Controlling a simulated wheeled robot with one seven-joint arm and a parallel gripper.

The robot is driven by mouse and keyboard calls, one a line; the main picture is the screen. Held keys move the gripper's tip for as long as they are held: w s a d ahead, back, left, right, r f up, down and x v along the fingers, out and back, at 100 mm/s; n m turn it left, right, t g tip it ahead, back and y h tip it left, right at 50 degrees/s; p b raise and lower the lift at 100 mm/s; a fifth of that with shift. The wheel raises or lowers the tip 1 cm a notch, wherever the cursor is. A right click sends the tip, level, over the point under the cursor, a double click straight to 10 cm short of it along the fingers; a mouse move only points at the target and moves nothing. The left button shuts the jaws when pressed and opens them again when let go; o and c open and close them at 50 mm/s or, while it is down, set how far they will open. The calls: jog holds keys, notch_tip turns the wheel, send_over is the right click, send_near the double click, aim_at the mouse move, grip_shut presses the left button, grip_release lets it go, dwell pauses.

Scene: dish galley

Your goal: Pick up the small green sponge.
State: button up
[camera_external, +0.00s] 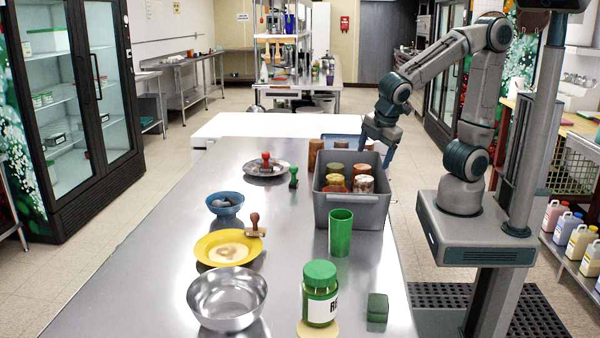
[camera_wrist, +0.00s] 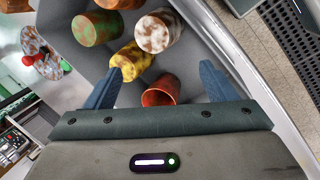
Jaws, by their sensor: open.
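The small green sponge (camera_external: 377,307) is a dark green block on the steel table, near its front right edge in the external view. It is to the right of the jar with a green lid (camera_external: 320,293) and apart from it. My gripper (camera_external: 379,147) is far from the sponge, above the back right part of the grey bin (camera_external: 348,205). In the wrist view, my gripper (camera_wrist: 160,72) has its two blue fingers spread wide, with nothing clearly held between them. The sponge is not seen in the wrist view.
The bin holds several cups, including a yellow one (camera_wrist: 132,60) and a red-brown one (camera_wrist: 160,92). A tall green cup (camera_external: 341,232) stands in front of it. A steel bowl (camera_external: 227,299), yellow plate (camera_external: 229,248) and blue bowl (camera_external: 224,203) stand at left.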

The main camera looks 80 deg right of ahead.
jog(key=w+a+f+n+t+h, duration=0.2)
jog(key=w+a+n, duration=0.3)
jog(key=a+n, duration=0.45)
jog(key=n+t+y, duration=0.4)
jog(key=n+t, duration=0.6)
jog(key=n, duration=0.6)
send_near(385, 302)
jog(key=shift+g, duration=0.3)
jog(key=x, duration=0.5)
jog(key=shift+w+d+r, duration=0.1)
jog(key=shift+w+d, duration=0.1)
jog(key=shift+w, duration=0.1)
jog(key=shift+p+x, duration=1.05)
jog(key=shift+x, duration=1.7)
jog(key=shift+a, duration=0.25)
jog(key=shift+c, duration=0.4)
jog(key=c, duration=1)
